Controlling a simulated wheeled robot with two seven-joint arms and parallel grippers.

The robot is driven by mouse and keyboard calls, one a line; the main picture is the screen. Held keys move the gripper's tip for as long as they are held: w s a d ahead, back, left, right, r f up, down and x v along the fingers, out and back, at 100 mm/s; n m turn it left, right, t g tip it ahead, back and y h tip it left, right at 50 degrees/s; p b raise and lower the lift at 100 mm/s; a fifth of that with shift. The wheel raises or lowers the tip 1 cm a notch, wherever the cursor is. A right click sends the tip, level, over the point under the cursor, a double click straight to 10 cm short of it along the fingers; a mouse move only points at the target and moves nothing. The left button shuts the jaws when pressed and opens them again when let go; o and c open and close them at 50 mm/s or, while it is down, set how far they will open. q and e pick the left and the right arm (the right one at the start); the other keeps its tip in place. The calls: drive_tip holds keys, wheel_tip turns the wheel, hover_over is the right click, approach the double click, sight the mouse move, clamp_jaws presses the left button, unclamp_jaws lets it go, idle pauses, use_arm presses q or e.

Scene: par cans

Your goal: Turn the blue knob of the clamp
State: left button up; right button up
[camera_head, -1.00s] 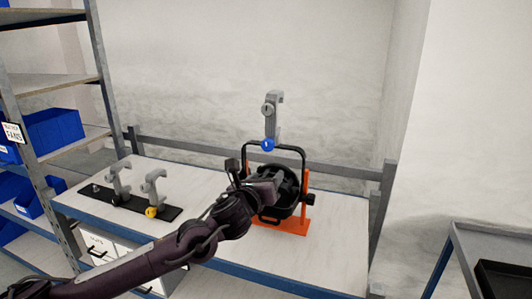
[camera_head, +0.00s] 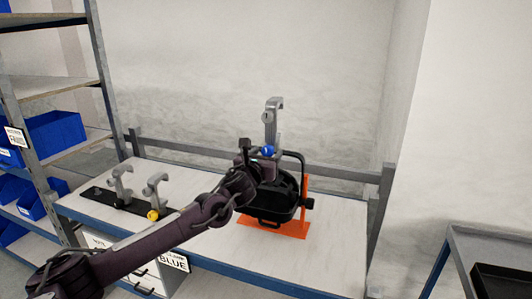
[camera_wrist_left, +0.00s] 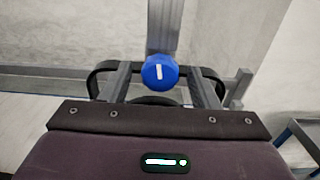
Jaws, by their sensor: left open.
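The blue knob (camera_head: 267,152) sits at the foot of the grey clamp (camera_head: 272,122), which stands upright on top of the black yoke of the par can (camera_head: 275,195). My left gripper (camera_head: 258,158) is at the knob's height in the head view, its far parts overlapping the yoke. In the left wrist view the blue knob (camera_wrist_left: 160,72), with a white mark, shows between the two open fingers (camera_wrist_left: 162,85), a little past their tips or between them; I cannot tell which. No finger visibly touches the knob. My right gripper is not in view.
The par can stands on an orange stand (camera_head: 290,228) on the workbench (camera_head: 335,235). Two more grey clamps, one with a yellow knob (camera_head: 153,214), stand on a black strip at left. Shelves with blue bins (camera_head: 55,132) are far left; a black tray (camera_head: 500,282) is at right.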

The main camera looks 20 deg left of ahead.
use_arm(q)
drive_tip(key=shift+c, duration=0.5)
drive_tip(key=c, duration=0.9)
